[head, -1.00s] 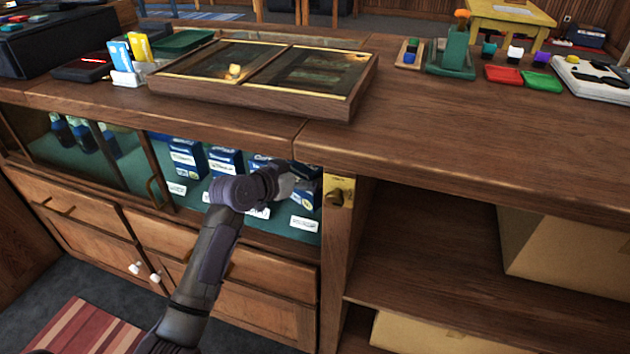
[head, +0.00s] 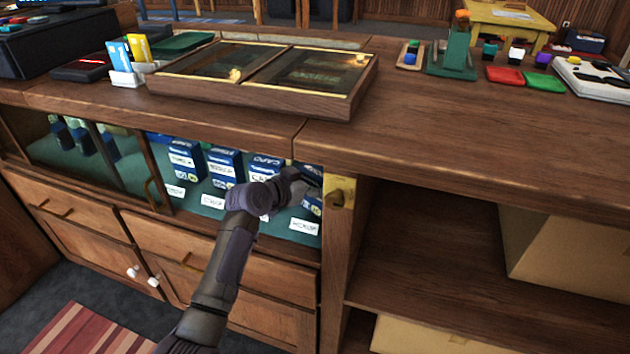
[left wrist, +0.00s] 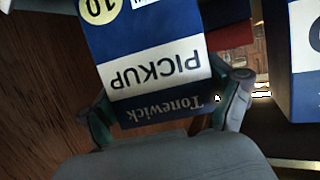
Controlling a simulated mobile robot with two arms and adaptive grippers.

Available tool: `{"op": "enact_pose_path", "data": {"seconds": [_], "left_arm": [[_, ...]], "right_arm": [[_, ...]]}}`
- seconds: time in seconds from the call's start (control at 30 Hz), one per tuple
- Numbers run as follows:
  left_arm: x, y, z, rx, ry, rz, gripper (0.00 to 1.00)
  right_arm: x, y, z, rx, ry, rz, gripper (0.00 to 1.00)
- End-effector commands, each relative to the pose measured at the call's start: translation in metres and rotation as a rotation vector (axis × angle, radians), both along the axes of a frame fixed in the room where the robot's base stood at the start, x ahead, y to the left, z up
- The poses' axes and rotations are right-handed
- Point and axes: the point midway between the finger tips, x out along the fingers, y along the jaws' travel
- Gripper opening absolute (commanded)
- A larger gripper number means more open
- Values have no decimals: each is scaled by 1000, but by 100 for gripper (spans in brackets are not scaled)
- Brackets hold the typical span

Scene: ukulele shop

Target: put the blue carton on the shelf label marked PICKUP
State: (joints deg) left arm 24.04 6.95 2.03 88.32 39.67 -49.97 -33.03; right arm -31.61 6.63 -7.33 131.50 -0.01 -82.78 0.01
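The blue carton (left wrist: 150,70), with a white PICKUP band and a Tonewick strip, fills the middle of the left wrist view, its lettering upside down. My left gripper (left wrist: 165,105) has one finger on each side of the carton's near end. Whether both fingers press on it is unclear. In the head view my left gripper (head: 303,185) reaches into the glazed case at its right end and partly covers the carton (head: 313,177). A white shelf label (head: 303,226) that seems to read PICKUP lies on the green shelf below the gripper. My right gripper is out of view.
Other blue cartons (head: 185,160) stand in a row to the left behind shelf labels (head: 213,201). A wooden post with a brass plate (head: 340,190) stands close right of my gripper. The counter (head: 400,125) overhangs the case. Another carton (left wrist: 295,60) shows at right in the wrist view.

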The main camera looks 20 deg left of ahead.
Motion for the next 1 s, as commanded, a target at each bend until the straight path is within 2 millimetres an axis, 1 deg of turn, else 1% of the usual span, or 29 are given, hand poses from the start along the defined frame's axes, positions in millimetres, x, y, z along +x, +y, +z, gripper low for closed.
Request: {"op": "enact_pose_path", "data": {"seconds": [0.33,0.47,0.57,0.8,0.9,1.0], "left_arm": [[0,0,0,0,1,0,100],[-2,1,3,0,1,0,100],[-15,8,9,2,0,2,100],[-60,28,27,3,1,0,100],[-77,35,33,5,1,-1,100],[-90,41,38,2,0,-1,100]], "right_arm": [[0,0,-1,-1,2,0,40],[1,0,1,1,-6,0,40],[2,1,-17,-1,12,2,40],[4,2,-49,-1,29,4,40],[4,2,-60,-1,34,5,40],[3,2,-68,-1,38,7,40]]}}
